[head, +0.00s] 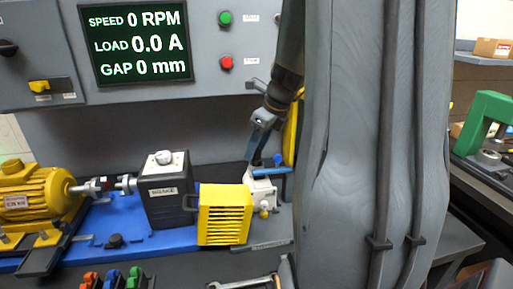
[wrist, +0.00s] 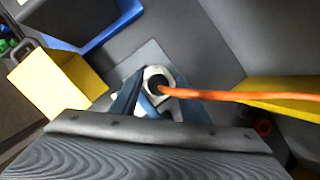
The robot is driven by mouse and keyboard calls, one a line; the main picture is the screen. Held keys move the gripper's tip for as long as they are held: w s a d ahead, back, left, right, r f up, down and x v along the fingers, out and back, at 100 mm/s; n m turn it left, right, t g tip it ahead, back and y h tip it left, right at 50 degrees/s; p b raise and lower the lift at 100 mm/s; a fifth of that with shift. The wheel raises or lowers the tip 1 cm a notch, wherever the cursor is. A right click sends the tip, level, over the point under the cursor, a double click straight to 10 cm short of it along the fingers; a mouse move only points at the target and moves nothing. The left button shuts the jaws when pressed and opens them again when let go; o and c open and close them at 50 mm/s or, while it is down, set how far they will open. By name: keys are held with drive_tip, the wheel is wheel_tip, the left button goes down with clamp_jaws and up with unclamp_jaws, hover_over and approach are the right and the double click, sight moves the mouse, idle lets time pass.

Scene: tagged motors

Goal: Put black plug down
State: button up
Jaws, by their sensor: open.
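In the wrist view, a black plug (wrist: 157,82) with an orange cable (wrist: 235,96) sits at a white housing (wrist: 152,72), between my fingers. I cannot tell whether it is seated in the housing or only resting against it. My gripper (wrist: 160,103) is open, with one blue finger on each side of the plug. In the head view, my gripper (head: 264,160) points down just above the white housing (head: 262,190). The plug is not clearly visible there.
A yellow ribbed cover (head: 225,214) stands left of the housing, beside a dark grey box (head: 166,192). A yellow motor (head: 38,195) is further left on a blue base (head: 120,235). A grey panel with a screen (head: 136,43) rises behind. A yellow part (wrist: 270,95) is close on the right.

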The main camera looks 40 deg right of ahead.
drive_tip(key=shift+r, duration=0.5)
drive_tip(key=b+v, duration=0.1)
drive_tip(key=v, duration=1)
drive_tip(key=shift+s+r, duration=0.15)
drive_tip(key=shift+s, duration=0.05)
drive_tip(key=shift+d, duration=0.1)
